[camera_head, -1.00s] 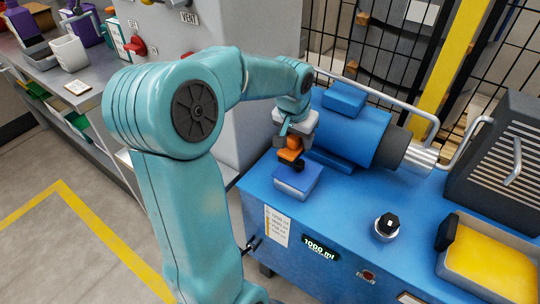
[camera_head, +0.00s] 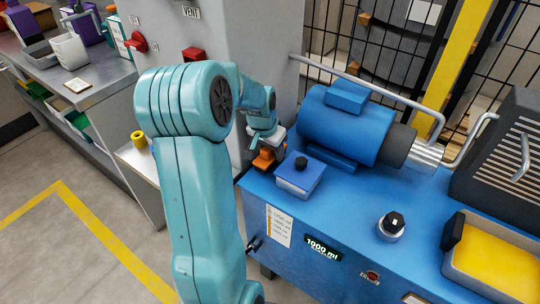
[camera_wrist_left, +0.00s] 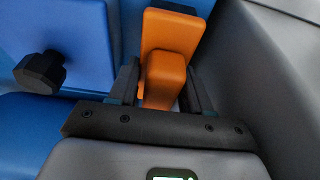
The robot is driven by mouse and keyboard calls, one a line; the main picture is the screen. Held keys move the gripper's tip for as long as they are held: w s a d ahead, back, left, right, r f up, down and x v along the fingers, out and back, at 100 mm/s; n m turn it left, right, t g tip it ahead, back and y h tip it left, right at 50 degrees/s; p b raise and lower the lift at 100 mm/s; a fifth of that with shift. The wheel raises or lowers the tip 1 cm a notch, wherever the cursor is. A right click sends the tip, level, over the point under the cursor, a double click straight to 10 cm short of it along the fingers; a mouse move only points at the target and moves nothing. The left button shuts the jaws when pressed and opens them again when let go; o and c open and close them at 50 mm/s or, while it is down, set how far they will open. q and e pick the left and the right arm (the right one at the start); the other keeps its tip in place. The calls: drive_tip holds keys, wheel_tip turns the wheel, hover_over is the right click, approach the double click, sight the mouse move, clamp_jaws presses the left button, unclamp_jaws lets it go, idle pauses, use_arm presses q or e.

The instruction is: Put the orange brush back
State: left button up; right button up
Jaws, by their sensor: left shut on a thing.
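The orange brush (camera_head: 263,159) is in my left gripper (camera_head: 268,150), at the left end of the blue machine, just left of a small blue box with a black knob. In the left wrist view the orange brush (camera_wrist_left: 166,70) stands between the two dark fingers of my left gripper (camera_wrist_left: 162,88), which are shut on its block-like handle. The brush's far end is partly hidden, and I cannot tell whether it touches the machine top. My right gripper is not in view.
The small blue box (camera_head: 300,175) with its black knob is close beside the brush. A blue motor (camera_head: 345,125) stands behind it. A grey cabinet (camera_head: 220,40) rises at the left. A tray with a yellow pad (camera_head: 495,255) is at the right.

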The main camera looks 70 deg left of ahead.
use_arm(q)
drive_tip(key=shift+f, duration=0.85)
drive_tip(key=shift+s+a+f, duration=0.1)
drive_tip(key=shift+a, duration=0.1)
drive_tip(key=shift+f, duration=0.2)
drive_tip(key=o, duration=0.6)
drive_tip(key=shift+r, duration=0.1)
drive_tip(key=shift+o, duration=0.2)
